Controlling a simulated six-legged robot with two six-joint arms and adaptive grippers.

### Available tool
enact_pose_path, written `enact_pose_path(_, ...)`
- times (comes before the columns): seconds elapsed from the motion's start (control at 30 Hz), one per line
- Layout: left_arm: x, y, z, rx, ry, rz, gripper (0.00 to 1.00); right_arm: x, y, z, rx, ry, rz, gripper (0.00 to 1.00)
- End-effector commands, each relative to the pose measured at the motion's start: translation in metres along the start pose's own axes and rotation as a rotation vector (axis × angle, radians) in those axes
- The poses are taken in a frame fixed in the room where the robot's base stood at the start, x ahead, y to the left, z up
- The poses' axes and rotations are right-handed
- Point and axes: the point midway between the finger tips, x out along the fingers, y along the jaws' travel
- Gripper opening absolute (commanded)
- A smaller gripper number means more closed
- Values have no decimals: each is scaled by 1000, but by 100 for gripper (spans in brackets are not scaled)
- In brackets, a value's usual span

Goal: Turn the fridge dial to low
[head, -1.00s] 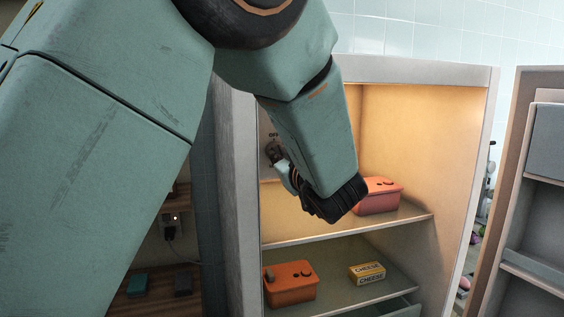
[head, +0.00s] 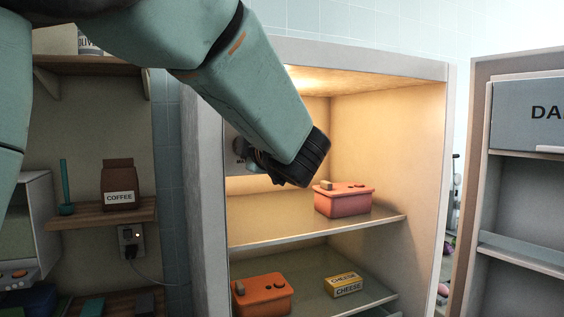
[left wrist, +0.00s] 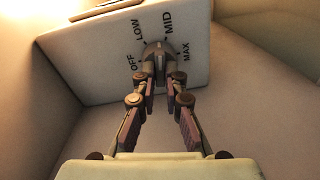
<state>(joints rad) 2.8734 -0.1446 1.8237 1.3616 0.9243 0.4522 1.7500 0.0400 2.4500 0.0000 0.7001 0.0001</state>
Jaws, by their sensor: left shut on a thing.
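The fridge dial (left wrist: 155,52) is a dark grey knob on a pale panel (left wrist: 95,70) marked OFF, LOW, MID and MAX. My left gripper (left wrist: 158,74) is shut on the dial, one finger on each side, as the left wrist view shows. Which mark the dial points at is hard to tell. In the head view, my left gripper (head: 250,160) reaches to the panel on the fridge's inner left wall, and my arm hides most of the dial. My right gripper is not in view.
The open fridge (head: 418,150) holds a pink tub (head: 343,203) on its upper shelf, close under my left wrist. An orange tub (head: 263,297) and a cheese box (head: 343,285) are lower. The fridge door (head: 515,205) stands open at right.

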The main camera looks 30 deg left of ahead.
Motion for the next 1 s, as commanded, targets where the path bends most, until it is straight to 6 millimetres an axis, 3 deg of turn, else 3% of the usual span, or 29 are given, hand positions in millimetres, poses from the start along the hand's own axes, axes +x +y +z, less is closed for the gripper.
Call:
enact_pose_path(0.1, 0, 4, 1, -121, -9, 16, 0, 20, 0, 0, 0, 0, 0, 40)
enact_pose_path(0.5, 0, 6, -1, -496, -27, 12, 0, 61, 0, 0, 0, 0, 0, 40)
enact_pose_path(1.0, 0, 10, -2, -825, -43, 8, 0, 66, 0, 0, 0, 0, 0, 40)
